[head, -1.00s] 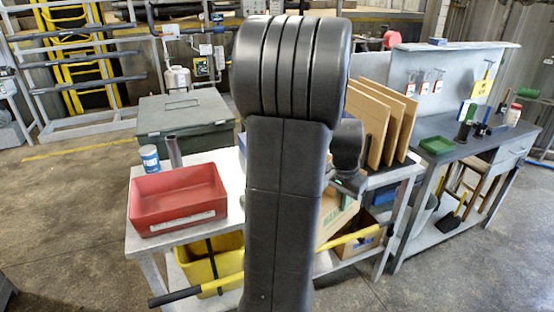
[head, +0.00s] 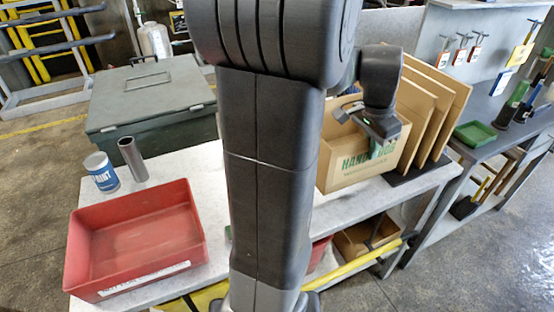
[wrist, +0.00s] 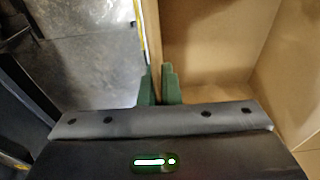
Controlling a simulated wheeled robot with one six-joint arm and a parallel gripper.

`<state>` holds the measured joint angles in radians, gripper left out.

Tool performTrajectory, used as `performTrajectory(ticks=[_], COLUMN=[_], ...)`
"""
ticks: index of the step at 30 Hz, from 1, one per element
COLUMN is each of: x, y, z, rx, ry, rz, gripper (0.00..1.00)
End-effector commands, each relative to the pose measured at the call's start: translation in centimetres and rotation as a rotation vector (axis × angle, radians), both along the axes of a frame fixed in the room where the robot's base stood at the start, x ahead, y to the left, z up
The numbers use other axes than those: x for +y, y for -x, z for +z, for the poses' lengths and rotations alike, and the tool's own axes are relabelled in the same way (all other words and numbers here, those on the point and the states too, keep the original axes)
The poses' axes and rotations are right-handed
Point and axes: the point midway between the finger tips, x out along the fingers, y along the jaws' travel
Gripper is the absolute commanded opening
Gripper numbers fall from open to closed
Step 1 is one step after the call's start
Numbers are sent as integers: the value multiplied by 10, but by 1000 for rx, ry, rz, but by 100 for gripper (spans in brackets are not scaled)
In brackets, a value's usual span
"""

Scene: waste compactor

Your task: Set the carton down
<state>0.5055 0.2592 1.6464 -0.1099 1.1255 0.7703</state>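The carton (head: 362,158) is an open-topped tan cardboard box with green lettering on its front. In the head view it is at the white table's right part, left of the upright cardboard sheets. My gripper (head: 380,140) is at its near upper edge, pointing down. In the wrist view the green fingertips (wrist: 159,88) sit on either side of a thin carton wall, shut on it. The carton's inside (wrist: 215,50) looks empty where visible. My arm hides part of the table. I cannot tell whether the carton's bottom touches the tabletop.
The white table (head: 190,222) holds a red tray (head: 135,240), a paint can (head: 102,172) and a grey tube (head: 132,160). Cardboard sheets (head: 425,110) stand close to the carton's right. A yellow bar (head: 355,268) runs along the table's front.

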Motion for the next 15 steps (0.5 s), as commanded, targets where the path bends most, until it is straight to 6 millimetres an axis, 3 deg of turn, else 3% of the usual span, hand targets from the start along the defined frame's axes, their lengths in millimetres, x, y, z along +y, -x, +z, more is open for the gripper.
performTrajectory(ticks=[7, 15], x=[0, 0], y=[1, 1], z=[-6, -53], rx=[2, 3], ry=[-1, -1], rz=[-2, -2], gripper=[0, 0])
